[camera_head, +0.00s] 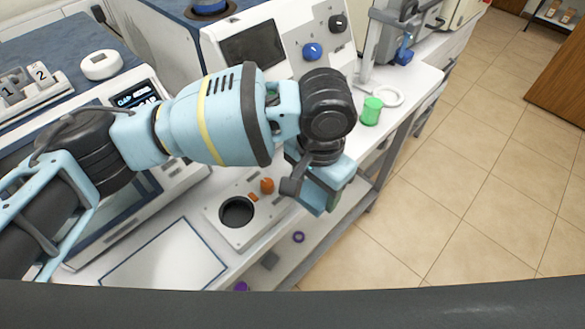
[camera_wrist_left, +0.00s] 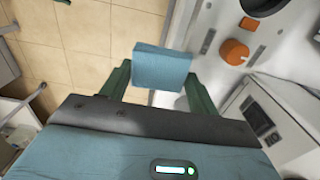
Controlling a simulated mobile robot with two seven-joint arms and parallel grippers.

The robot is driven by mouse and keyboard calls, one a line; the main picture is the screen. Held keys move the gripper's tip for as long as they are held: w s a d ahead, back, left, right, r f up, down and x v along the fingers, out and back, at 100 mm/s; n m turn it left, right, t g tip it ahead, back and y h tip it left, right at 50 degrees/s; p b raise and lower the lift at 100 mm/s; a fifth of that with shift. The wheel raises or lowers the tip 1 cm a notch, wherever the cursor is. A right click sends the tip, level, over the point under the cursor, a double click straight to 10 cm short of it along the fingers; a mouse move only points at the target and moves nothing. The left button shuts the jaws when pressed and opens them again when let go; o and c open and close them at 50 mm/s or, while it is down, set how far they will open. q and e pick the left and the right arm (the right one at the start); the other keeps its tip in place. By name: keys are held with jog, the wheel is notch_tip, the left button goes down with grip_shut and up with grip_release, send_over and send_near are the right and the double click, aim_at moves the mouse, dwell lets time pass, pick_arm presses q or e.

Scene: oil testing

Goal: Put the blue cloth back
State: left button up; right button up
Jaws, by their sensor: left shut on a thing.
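The blue cloth (camera_wrist_left: 162,68) shows in the left wrist view as a small, flat blue square. It sits between the two dark green fingers of my left gripper (camera_wrist_left: 158,82), which is shut on it. In the head view my left gripper (camera_head: 328,196) hangs over the front edge of the bench, to the right of the round-holed device. I cannot make out the cloth in the head view; the wrist and gripper body cover that area. My right gripper is in neither view.
The white device (camera_head: 237,236) has a round dark hole and an orange knob (camera_head: 267,186). A green cup (camera_head: 371,111) and a white ring (camera_head: 389,96) stand on the bench behind the gripper. A purple ring (camera_head: 298,237) lies near the front edge. Open tiled floor (camera_head: 460,190) is at right.

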pick_arm(q)
jog(key=w+a, duration=0.1)
jog(key=w, duration=0.1)
jog(key=w+a, duration=0.1)
jog(key=w, duration=0.1)
jog(key=w+a, duration=0.1)
jog(key=w, duration=0.1)
jog(key=shift+w+a+f, duration=0.15)
jog(key=shift+a+f, duration=0.05)
jog(key=shift+f, duration=0.15)
jog(key=shift+w+a+f+b, duration=0.15)
jog(key=shift+w+f, duration=0.05)
jog(key=shift+f, duration=0.7)
jog(key=shift+w+a+f+b, duration=0.1)
jog(key=shift+w+f+b, duration=0.1)
jog(key=shift+f, duration=0.7)
jog(key=o, duration=0.7)
jog(key=shift+f, duration=0.1)
notch_tip(320, 180, up, 12)
jog(key=shift+r+p, duration=0.15)
jog(key=shift+p, duration=0.35)
